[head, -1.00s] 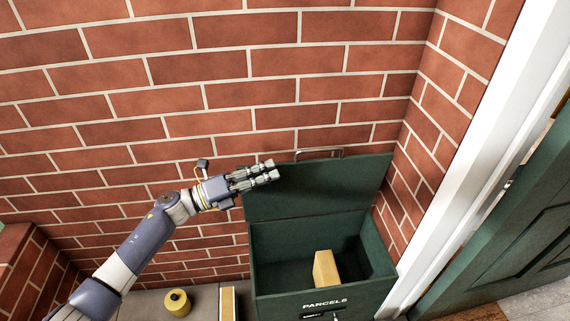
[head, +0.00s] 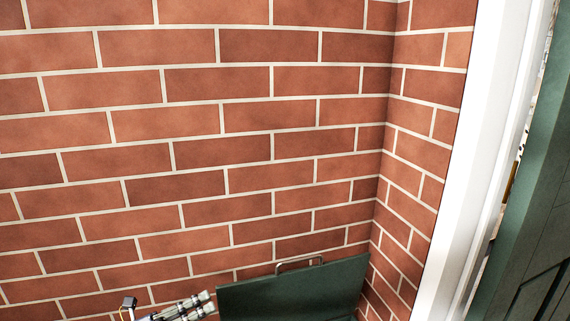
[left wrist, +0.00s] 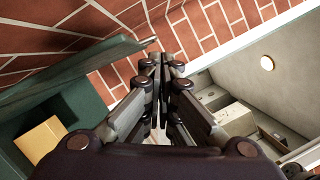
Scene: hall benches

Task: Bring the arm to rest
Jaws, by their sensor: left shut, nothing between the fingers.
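My left gripper (head: 207,302) shows at the bottom edge of the head view, just left of the raised green lid (head: 292,292) of the parcel box. Its fingers are together with nothing between them. In the left wrist view the gripper (left wrist: 162,65) points up the picture, its fingertips close together. The rest of my left arm is below the head view's edge. My right gripper is not in view.
The left wrist view shows the open green box (left wrist: 80,103) at left with a tan block (left wrist: 42,140) inside. A pale carton (left wrist: 235,120) is at right. A brick wall (head: 200,140) fills most of the head view, with a white door frame (head: 480,160) at right.

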